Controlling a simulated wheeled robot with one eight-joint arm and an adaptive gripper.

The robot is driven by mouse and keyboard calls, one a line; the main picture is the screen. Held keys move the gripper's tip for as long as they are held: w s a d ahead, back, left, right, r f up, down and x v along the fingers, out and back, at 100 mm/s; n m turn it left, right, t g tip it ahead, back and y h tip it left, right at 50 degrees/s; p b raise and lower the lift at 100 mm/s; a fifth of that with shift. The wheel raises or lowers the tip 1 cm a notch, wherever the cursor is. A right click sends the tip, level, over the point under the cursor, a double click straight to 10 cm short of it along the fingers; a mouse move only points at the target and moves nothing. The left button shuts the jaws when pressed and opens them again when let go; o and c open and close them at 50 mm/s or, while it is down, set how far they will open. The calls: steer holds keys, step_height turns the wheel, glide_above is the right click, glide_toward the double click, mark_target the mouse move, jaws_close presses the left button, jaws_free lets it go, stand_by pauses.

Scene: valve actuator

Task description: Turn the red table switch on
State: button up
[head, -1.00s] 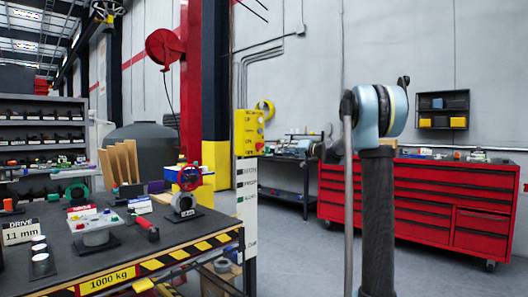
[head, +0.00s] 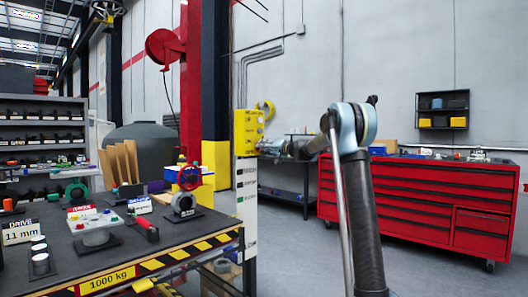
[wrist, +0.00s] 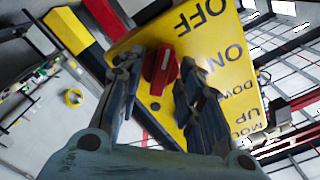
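The red table switch (wrist: 161,70) is a red knob on a yellow panel (wrist: 195,45) in the wrist view. The panel carries OFF, ON, DOWN and UP labels, which appear upside down and tilted. My gripper (wrist: 160,77) has its two dark fingers on either side of the knob, close to its sides. The fingers are apart; I cannot tell whether they touch the knob. In the head view the yellow box (head: 248,130) sits on top of a white post, and the end of my arm reaches its right side. The fingers are too small to make out there.
A workbench (head: 105,284) with a striped edge, a red handwheel valve (head: 188,178) and tools stands at the left. A red tool cabinet (head: 410,200) stands at the right. A black and red column (head: 215,90) rises behind the box. Grey floor lies between.

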steer(key=shift+w+a, duration=0.15)
steer(key=shift+a, duration=0.05)
jaws_close()
